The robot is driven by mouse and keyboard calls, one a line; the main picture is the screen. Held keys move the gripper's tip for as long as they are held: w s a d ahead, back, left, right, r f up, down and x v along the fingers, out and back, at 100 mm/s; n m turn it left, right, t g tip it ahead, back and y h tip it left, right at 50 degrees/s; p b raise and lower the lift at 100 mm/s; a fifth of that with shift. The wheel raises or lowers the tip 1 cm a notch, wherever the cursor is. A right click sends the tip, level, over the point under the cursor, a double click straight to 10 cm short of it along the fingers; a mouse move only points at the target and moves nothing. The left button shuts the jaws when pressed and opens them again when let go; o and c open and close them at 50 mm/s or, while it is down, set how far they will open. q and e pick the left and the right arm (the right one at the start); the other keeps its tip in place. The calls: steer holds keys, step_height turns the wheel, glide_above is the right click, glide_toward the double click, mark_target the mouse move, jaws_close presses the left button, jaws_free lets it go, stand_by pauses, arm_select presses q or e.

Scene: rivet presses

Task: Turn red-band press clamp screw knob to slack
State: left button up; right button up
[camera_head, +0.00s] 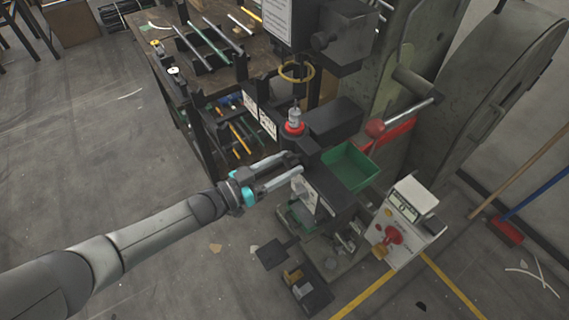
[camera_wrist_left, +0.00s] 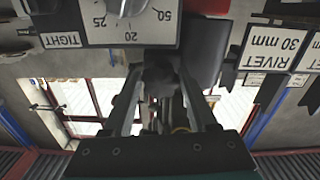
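The press with the red band (camera_head: 294,128) stands at the centre of the head view. My left gripper (camera_head: 300,163) is at the front of this press, its two fingers apart. In the left wrist view a dark knob (camera_wrist_left: 160,78) lies between the fingertips of the left gripper (camera_wrist_left: 160,88), one finger on each side. I cannot tell whether the fingers touch it. A scale plate (camera_wrist_left: 130,32) with numbers and a pointer is just above the knob, and a TIGHT label (camera_wrist_left: 62,41) is to its left. My right gripper is not in view.
A green bin (camera_head: 350,167) sits right beside the press head. A white control box (camera_head: 402,220) with a red knob stands at lower right. A workbench (camera_head: 165,55) with rods is behind. A RIVET 30 mm label (camera_wrist_left: 270,48) shows in the wrist view. Floor at left is open.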

arm_select(q)
steer(key=o, duration=0.3)
steer(key=p+v, duration=0.1)
steer(key=v, duration=1.4)
steer(key=shift+s+a, duration=0.1)
